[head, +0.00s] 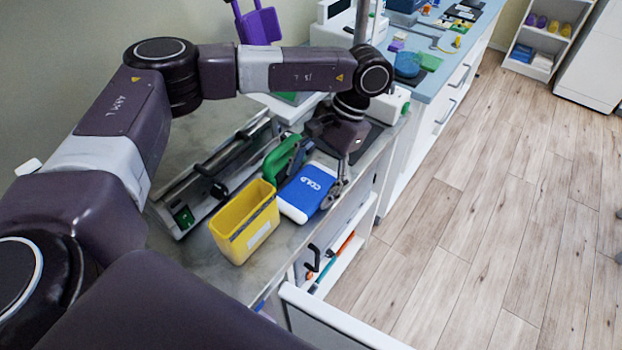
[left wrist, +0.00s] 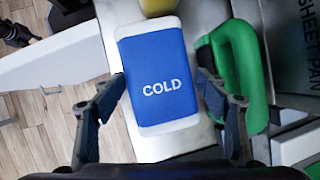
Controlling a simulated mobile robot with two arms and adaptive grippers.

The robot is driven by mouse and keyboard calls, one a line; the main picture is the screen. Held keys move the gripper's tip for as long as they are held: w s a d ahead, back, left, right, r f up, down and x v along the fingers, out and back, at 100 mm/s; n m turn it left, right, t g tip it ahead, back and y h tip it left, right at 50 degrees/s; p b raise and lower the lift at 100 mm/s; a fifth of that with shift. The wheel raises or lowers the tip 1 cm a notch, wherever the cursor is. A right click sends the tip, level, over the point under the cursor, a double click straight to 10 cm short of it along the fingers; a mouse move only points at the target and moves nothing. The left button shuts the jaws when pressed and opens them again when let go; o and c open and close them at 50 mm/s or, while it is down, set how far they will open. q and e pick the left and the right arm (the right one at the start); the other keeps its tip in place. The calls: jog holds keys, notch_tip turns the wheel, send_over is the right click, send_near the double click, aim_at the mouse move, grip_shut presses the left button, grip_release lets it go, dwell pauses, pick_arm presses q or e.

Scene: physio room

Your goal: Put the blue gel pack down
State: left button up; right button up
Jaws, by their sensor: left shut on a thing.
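The blue gel pack (head: 306,190) has a white rim and the word COLD on it. It is at the front edge of the metal counter (head: 284,247), just right of the yellow bin (head: 262,228). My left gripper (head: 335,182) is shut on it from above. In the left wrist view the pack (left wrist: 155,65) lies between the two fingers of the gripper (left wrist: 162,88), one at each side edge. I cannot tell whether its underside touches the counter.
A green handled object (head: 282,158) stands close behind the pack; it also shows in the left wrist view (left wrist: 246,70). A long metal device (head: 205,180) lies behind the bin. A blue worktop (head: 440,80) with small items continues beyond. Tools sit on a shelf below the counter.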

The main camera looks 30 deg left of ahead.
pick_arm(q)
jog(key=shift+f, duration=0.1)
jog(key=shift+f, duration=0.15)
jog(key=o, duration=1.9)
